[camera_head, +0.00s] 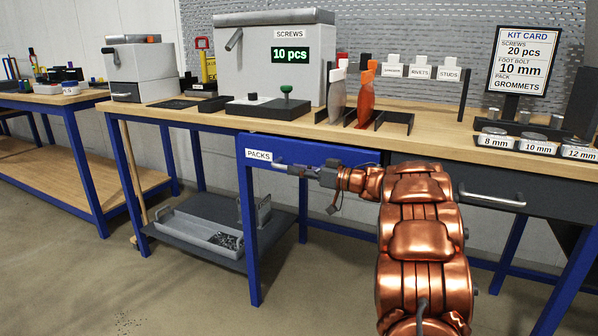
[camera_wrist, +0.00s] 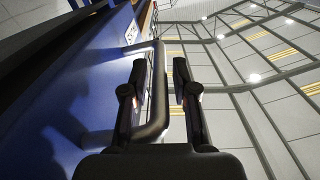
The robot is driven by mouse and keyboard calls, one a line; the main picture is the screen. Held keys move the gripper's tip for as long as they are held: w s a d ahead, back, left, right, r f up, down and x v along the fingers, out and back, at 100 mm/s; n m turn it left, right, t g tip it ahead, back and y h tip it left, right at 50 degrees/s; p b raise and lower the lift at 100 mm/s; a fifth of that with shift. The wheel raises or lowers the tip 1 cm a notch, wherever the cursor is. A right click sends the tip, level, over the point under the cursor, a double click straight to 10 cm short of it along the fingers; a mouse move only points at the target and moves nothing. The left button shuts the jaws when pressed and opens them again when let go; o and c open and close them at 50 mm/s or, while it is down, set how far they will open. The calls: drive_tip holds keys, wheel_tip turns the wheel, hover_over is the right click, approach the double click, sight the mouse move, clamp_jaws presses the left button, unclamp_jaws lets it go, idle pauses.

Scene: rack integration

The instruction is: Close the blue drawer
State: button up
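The blue drawer (camera_head: 325,153) with a PACKS label (camera_head: 258,155) sits under the wooden workbench top in the head view. Its front looks close to the bench edge; I cannot tell how far it stands out. In the wrist view, the blue drawer front (camera_wrist: 85,95) fills the left side, with its dark bar handle (camera_wrist: 158,85) standing out from it. My gripper (camera_head: 281,167) is at the handle. In the wrist view its fingers (camera_wrist: 162,82) are apart, one on each side of the handle bar, with a visible gap to the right finger.
A dark drawer (camera_head: 500,208) with a silver handle is to the right under the same bench. A grey tray (camera_head: 200,232) lies on the low shelf below. The bench top holds a screw dispenser (camera_head: 275,75) and several holders. Floor in front is clear.

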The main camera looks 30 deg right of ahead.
clamp_jaws()
idle(0.4)
